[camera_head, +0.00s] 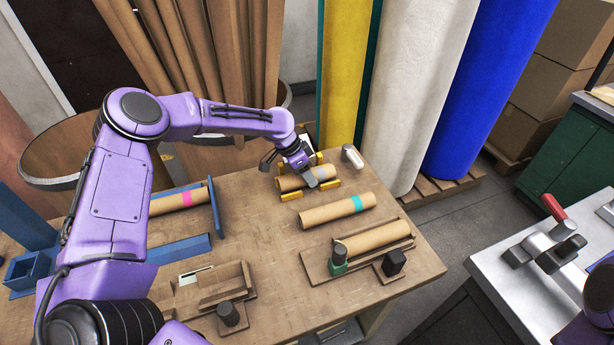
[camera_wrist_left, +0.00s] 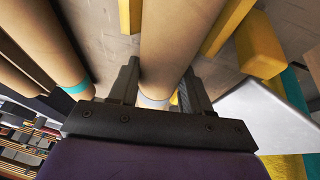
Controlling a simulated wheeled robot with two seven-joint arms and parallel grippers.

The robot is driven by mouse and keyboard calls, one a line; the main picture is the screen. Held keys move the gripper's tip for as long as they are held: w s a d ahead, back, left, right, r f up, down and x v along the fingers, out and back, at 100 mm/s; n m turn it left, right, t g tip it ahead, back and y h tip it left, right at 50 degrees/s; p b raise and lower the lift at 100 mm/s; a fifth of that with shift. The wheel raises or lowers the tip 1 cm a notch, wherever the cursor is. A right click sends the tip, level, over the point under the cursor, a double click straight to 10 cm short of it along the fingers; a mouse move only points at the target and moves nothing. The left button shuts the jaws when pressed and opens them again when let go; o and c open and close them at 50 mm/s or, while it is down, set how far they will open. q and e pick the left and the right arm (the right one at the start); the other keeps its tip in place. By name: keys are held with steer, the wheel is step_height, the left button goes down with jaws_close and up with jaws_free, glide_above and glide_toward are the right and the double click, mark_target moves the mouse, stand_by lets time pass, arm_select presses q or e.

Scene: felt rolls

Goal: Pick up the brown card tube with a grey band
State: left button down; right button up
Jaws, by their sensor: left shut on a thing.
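The brown card tube with a grey band (camera_head: 290,183) lies among yellow blocks near the far edge of the wooden table. My left gripper (camera_head: 309,178) reaches down over it from behind and is shut on it. In the left wrist view the tube (camera_wrist_left: 175,45) runs between the two fingers of the gripper (camera_wrist_left: 160,88), and part of its grey band (camera_wrist_left: 152,103) shows close to the palm. I cannot tell whether the tube still touches its support. My right gripper is not in view.
A tube with a teal band (camera_head: 337,210) lies just in front. A plain tube (camera_head: 376,239) sits in a wooden holder nearer. A tube with a pink band (camera_head: 178,201) lies left by a blue frame (camera_head: 215,208).

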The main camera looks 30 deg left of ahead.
arm_select(q)
step_height(320, 180, up, 3)
steer(key=shift+f, duration=0.15)
steer(key=s+d+r+b, duration=0.2)
steer(key=s+d+r, duration=0.2)
steer(key=s+r, duration=0.6)
steer(key=s, duration=0.3)
steer(key=shift+s+d+b, duration=0.2)
steer(key=shift+b, duration=0.15)
